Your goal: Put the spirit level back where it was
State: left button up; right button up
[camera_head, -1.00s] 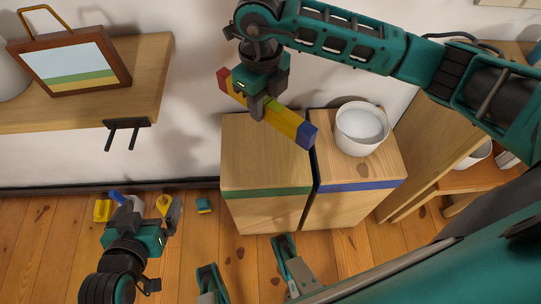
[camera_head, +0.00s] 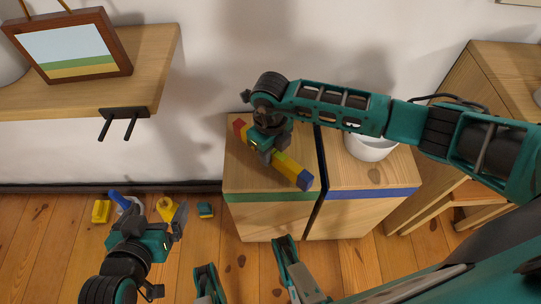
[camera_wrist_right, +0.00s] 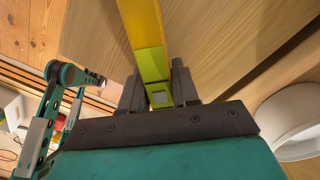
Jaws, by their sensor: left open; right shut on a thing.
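The spirit level (camera_head: 290,169) is a yellow bar with a red end and a blue end. In the head view it lies at a slant over the top of the left wooden cabinet (camera_head: 240,182), the one with the green stripe. My right gripper (camera_head: 265,153) is shut on the level near its middle. The right wrist view shows the level (camera_wrist_right: 145,45) between the fingers. I cannot tell whether it touches the cabinet top. My left gripper (camera_head: 156,215) is open and empty, low on the left above the floor.
A second cabinet (camera_head: 372,191) with a blue stripe stands close on the right, with a white bowl (camera_head: 372,148) on it. A shelf (camera_head: 150,70) with a picture frame (camera_head: 75,52) is at the upper left. Small items, including a yellow block (camera_head: 101,211), lie on the floor.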

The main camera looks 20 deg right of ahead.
notch_tip(320, 180, down, 2)
jog(key=shift+f, duration=0.1)
jog(key=o, duration=0.9)
